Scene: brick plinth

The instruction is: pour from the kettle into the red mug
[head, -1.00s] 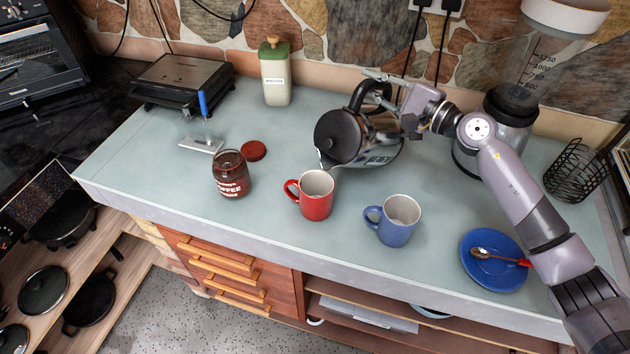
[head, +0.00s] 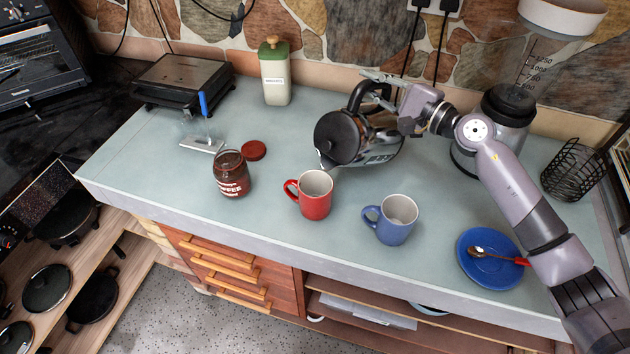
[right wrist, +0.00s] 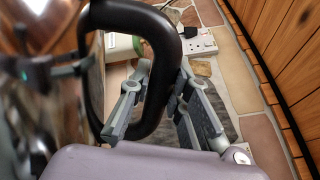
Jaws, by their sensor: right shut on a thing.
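The kettle (head: 365,142), steel with a black lid and black handle, is tilted to the left above the counter. Its spout is just above and behind the red mug (head: 315,197), near the rim. I cannot make out a stream of liquid. The red mug stands upright with its handle to the left; its inside looks pale. My right gripper (head: 383,82) is shut on the kettle's handle; the right wrist view shows its fingers (right wrist: 153,98) around the black handle (right wrist: 160,60). My left gripper is not in view.
A blue mug (head: 397,222) stands right of the red mug. A coffee jar (head: 231,176) and its red lid (head: 254,150) are to the left. A blue saucer (head: 488,270) with a spoon lies under my right forearm. A blender (head: 500,130) stands behind the arm.

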